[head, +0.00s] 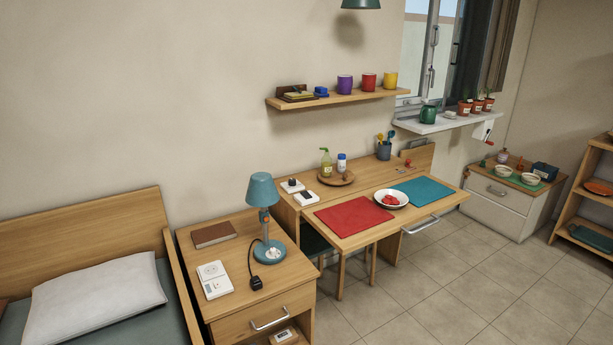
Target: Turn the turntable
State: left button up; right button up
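A round wooden board (349,179), which looks like the turntable, lies at the back of the wooden desk. A green-yellow pump bottle (325,163) and a white bottle with a blue cap (341,163) stand upright on or right beside it. I cannot tell from this distance whether it has a marker. Neither of my grippers shows in the head view.
A white bowl with red items (390,199) sits between a red mat (353,216) and a teal mat (423,191). A cup of utensils (384,150) stands behind. A lamp (264,215) stands on the nightstand. Tiled floor (455,285) is clear at the right.

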aim_at(336, 178)
jog(key=i+l, duration=0.8)
jog(key=i+l+u, duration=0.25)
jog(key=i, duration=0.2)
